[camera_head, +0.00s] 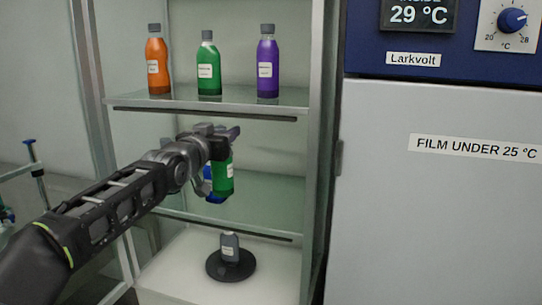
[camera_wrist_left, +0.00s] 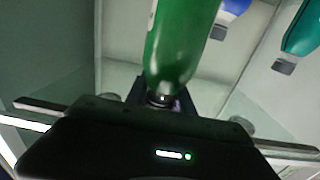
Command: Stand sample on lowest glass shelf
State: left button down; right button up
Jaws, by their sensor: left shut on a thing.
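My left gripper (camera_head: 228,138) reaches into the cabinet between the two glass shelves. It is shut on the top of a green bottle (camera_head: 224,175), which hangs below the jaws and looks roughly upright. The green bottle (camera_wrist_left: 178,45) also fills the top middle of the left wrist view, with its neck at the jaws. The lowest glass shelf (camera_head: 268,232) is below it; I cannot tell whether the bottle touches it. A blue thing (camera_head: 210,184) shows beside the bottle, partly hidden by gripper and bottle. My right gripper is not in view.
The upper glass shelf (camera_head: 285,104) holds an orange bottle (camera_head: 157,68), another green bottle (camera_head: 208,68) and a purple bottle (camera_head: 268,70). Metal posts (camera_head: 322,150) flank the shelves.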

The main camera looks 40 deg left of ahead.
pick_arm(q)
jog(key=w+d+f+p, duration=0.3)
jog(key=w+d+p, duration=0.1)
jog(key=w, duration=0.7)
jog(key=shift+d, duration=0.6)
notch_tip(320, 180, down, 4)
jog(key=shift+w+d+p, duration=0.1)
jog(key=shift+p, duration=0.35)
